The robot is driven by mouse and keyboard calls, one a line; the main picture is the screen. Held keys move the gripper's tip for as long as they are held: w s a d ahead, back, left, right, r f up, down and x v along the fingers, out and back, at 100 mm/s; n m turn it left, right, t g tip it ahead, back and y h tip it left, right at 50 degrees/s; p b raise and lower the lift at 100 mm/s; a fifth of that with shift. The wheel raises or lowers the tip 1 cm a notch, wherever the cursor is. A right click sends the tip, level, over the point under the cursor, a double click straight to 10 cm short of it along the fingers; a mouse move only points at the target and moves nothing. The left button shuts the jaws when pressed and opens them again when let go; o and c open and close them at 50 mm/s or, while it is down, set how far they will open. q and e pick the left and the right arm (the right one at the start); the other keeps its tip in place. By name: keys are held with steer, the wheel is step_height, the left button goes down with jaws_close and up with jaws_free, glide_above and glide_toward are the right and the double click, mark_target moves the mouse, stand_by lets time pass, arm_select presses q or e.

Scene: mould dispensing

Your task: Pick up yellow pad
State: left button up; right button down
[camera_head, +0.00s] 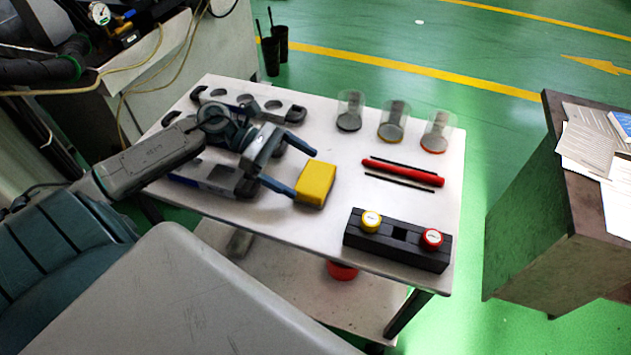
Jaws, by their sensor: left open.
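The yellow pad (316,183) is a small yellow block lying on the white table near its middle. My left gripper (294,170) comes in from the left, with its two fingers apart. One fingertip is right beside the pad's left side and seems to reach or overlap its near-left edge; I cannot tell if it touches. The other finger ends above and left of the pad. The pad is not between closed fingers. My right gripper is not in view.
A black block (398,238) with a yellow-topped and a red-topped cap stands at the table's front right. A red rod (402,172) lies between thin black sticks. Clear cups (393,121) stand at the back.

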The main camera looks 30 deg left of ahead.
mark_target(312, 176)
arm_select(q)
steer(key=shift+w+d, duration=0.1)
steer(key=shift+d, duration=0.5)
steer(key=p+x, duration=0.1)
steer(key=x, duration=0.1)
steer(key=shift+d, duration=0.45)
steer(key=shift+w+d+f, duration=0.2)
steer(key=shift+d+f, duration=0.2)
steer(key=shift+d, duration=0.2)
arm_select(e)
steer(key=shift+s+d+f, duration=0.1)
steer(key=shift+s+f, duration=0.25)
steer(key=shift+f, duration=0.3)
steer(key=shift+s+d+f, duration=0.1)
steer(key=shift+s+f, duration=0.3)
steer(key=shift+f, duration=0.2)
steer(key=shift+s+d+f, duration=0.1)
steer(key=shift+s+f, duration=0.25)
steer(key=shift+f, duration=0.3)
arm_select(q)
steer(key=c, duration=0.7)
